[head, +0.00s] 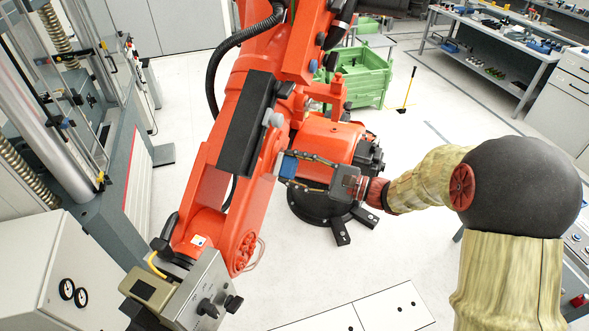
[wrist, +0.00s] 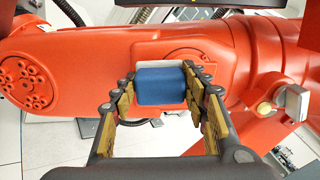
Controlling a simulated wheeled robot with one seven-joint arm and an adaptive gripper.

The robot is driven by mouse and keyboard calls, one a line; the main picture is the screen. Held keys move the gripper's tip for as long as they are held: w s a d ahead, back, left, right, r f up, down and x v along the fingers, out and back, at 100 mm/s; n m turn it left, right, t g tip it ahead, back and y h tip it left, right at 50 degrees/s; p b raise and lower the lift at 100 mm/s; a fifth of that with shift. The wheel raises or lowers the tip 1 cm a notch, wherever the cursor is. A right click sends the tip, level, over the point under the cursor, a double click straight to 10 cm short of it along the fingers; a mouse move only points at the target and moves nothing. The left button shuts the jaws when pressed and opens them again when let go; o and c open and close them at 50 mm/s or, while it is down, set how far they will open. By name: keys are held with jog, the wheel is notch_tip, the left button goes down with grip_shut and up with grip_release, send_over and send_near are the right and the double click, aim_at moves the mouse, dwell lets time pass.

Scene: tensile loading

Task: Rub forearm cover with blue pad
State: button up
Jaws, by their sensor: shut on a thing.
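The blue pad (wrist: 160,88) is held between the tips of my gripper (wrist: 159,94) in the wrist view. It also shows in the head view (head: 289,167) as a small blue block at the end of my gripper (head: 284,167). The pad is in front of a raised orange panel (wrist: 146,57) on the orange robot's arm, which looks like the forearm cover. In the head view the pad is close beside the orange arm (head: 226,165). I cannot tell whether it touches. The panel part behind the pad is hidden.
A black box (head: 246,122) is fixed on the orange arm, close to the upper left of my gripper. A green crate (head: 362,77) stands behind. The pale floor (head: 330,262) below my gripper is clear.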

jog(key=shift+w+a, duration=0.2)
jog(key=shift+a, duration=0.25)
jog(key=shift+w+d, duration=0.1)
jog(key=shift+w+d+b, duration=0.4)
jog(key=shift+w, duration=0.4)
jog(key=shift+w+d+b, duration=0.4)
jog(key=shift+w, duration=0.35)
jog(key=shift+w+d+b, duration=0.35)
jog(key=shift+w+b, duration=0.1)
jog(key=shift+w, duration=0.45)
jog(key=shift+w+d+b, duration=0.3)
jog(key=shift+w+b, duration=0.15)
jog(key=shift+w, duration=0.45)
jog(key=shift+s+a+b, duration=0.35)
jog(key=shift+s+a, duration=0.15)
jog(key=shift+s, duration=0.65)
jog(key=shift+s+a+b, duration=0.3)
jog(key=shift+s+a, duration=0.25)
jog(key=shift+s, duration=0.6)
jog(key=shift+s+a+b, duration=0.35)
jog(key=shift+s+a, duration=0.15)
jog(key=shift+s, duration=0.65)
jog(key=shift+d, duration=0.15)
jog(key=shift+v, duration=2.75)
